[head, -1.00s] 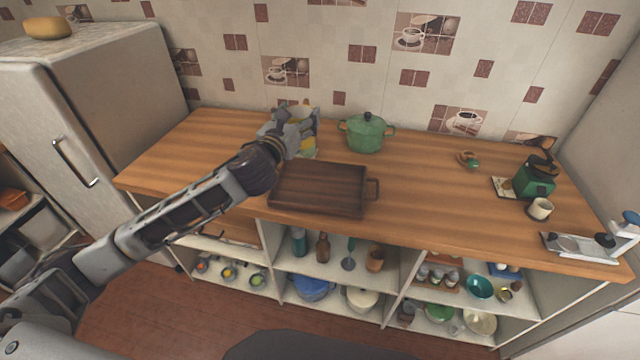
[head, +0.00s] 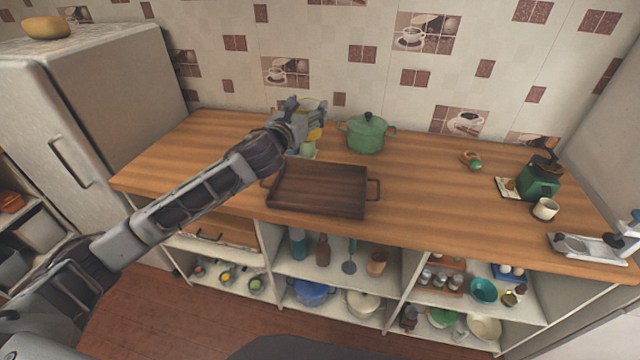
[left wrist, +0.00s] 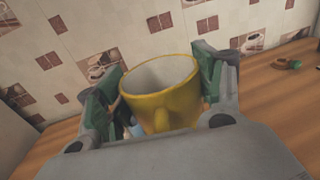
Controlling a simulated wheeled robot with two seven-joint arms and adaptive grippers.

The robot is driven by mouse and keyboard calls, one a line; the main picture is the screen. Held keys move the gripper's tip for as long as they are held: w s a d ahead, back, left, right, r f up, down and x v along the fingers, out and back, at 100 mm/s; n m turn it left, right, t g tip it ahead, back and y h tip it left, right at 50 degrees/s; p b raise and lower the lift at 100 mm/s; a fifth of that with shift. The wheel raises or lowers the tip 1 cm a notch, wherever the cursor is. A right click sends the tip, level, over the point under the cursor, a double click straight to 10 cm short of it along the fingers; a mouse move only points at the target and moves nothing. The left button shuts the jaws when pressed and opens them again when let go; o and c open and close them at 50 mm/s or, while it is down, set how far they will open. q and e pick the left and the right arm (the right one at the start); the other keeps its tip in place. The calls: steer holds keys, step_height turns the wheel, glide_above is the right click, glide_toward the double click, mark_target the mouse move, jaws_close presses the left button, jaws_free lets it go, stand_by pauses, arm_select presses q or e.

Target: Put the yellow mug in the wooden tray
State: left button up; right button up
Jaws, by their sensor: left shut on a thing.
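The yellow mug (left wrist: 165,98) is in the left wrist view, its pale inside facing up and slightly tilted, its handle toward the camera. My left gripper (left wrist: 160,95) has its green-padded fingers on both sides of the mug and is shut on it. In the head view the left gripper (head: 306,122) is above the counter, behind the tray, and only a bit of yellow mug (head: 315,134) shows past the fingers. The dark wooden tray (head: 318,204) lies empty at the counter's front edge, with a handle at each end. My right gripper is not in view.
A green lidded pot (head: 366,135) stands right of the gripper, near the wall. A pale green object (head: 308,150) is just below the gripper. A coffee grinder (head: 540,180) and a white cup (head: 545,209) stand far right. The counter (head: 430,200) right of the tray is clear.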

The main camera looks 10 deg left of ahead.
arm_select(q)
steer(key=shift+w+a+f, duration=0.1)
steer(key=shift+w+f, duration=0.3)
steer(key=shift+f, duration=0.35)
steer(key=w+a+f+n+y, duration=0.1)
steer(key=a+f, duration=0.1)
steer(key=f, duration=0.3)
steer(key=w+a+f+y, duration=0.1)
steer(key=a+f, duration=0.1)
steer(key=f, duration=0.4)
steer(key=shift+w+n+y, duration=0.35)
steer(key=shift+n+y, duration=0.05)
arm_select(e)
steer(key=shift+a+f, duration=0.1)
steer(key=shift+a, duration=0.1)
arm_select(q)
steer(key=shift+f, duration=0.15)
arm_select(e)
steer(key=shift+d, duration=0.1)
arm_select(q)
step_height(320, 180, down, 6)
steer(key=b, duration=0.1)
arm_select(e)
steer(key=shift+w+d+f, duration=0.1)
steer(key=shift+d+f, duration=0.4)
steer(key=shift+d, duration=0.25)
